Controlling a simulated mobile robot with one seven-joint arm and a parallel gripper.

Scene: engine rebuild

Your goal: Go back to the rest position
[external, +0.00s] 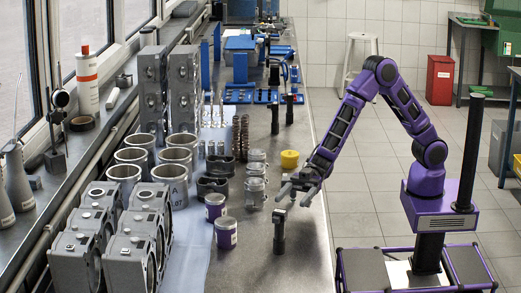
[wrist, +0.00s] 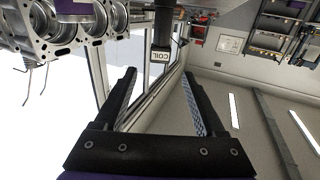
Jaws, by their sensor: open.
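My gripper (external: 294,196) is at the end of my purple arm, over the right part of the workbench (external: 262,272). In the wrist view my gripper (wrist: 161,76) has its two dark fingers spread apart with nothing held between them. A black ignition coil (external: 279,236) stands upright on the bench just in front of the gripper in the external view. A black coil with a white COIL label (wrist: 158,52) shows beyond the fingertips in the wrist view, apart from both fingers. No rest position is marked in view.
Another black coil (external: 275,118) stands farther back.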

